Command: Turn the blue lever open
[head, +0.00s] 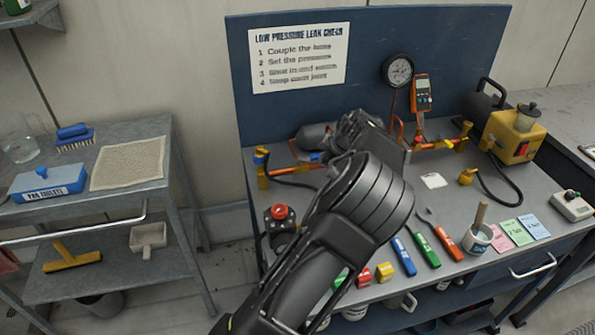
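Another bit of blue (316,157) shows just left of my gripper. One arm, which I take as my left, comes in from the lower left and reaches over the bench. Its gripper (358,130) is in front of the middle of the pipework and hides part of it. My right gripper is out of view.
A pressure gauge (398,70) and an orange meter (422,92) stand at the back panel. A yellow pump (510,137) is at the right. Several coloured tools and cards lie along the bench front. A grey cart (140,122) stands at the left.

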